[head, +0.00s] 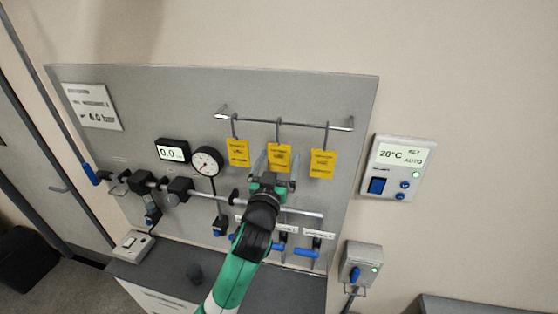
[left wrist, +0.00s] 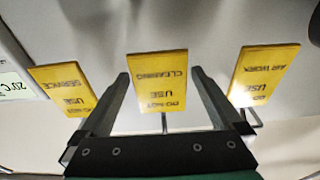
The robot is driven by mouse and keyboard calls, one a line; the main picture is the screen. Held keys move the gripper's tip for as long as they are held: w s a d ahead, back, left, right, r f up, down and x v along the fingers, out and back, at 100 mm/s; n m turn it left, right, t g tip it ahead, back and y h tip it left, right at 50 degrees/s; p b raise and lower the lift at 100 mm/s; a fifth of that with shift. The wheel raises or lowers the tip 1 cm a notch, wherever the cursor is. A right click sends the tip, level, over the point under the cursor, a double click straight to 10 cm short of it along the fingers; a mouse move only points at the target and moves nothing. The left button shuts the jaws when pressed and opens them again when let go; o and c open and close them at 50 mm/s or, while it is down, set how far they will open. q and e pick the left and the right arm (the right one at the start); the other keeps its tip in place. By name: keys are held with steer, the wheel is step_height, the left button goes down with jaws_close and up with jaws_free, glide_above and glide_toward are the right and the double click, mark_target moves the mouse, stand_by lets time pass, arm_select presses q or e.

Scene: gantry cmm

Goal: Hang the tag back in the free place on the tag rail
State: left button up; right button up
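Three yellow tags hang by hooks from the tag rail (head: 300,124). The left tag (head: 238,152), the middle tag (head: 279,157) and the right tag (head: 322,163) are spaced along it. My left gripper (head: 279,165) is in front of the middle tag, with its fingers apart on either side of it. In the left wrist view, the middle tag (left wrist: 158,82) shows between the open fingertips (left wrist: 159,76), with narrow gaps at its edges. My right gripper is not in view.
Below the rail, a pipe (head: 305,212) with blue-handled valves (head: 306,252) crosses the grey panel (head: 340,100). A dial gauge (head: 207,161) and a digital display (head: 172,151) sit left. A thermostat (head: 396,168) is on the wall to the right.

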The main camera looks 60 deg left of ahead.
arm_select(q)
steer(key=b+v, duration=0.1)
steer(key=v, duration=0.4)
steer(key=r+p+v, duration=0.1)
steer(key=p+v, duration=0.1)
steer(key=v, duration=0.4)
steer(key=shift+s+d+f+p, duration=0.2)
steer(key=shift+d+f+p, duration=0.15)
steer(key=shift+f, duration=0.25)
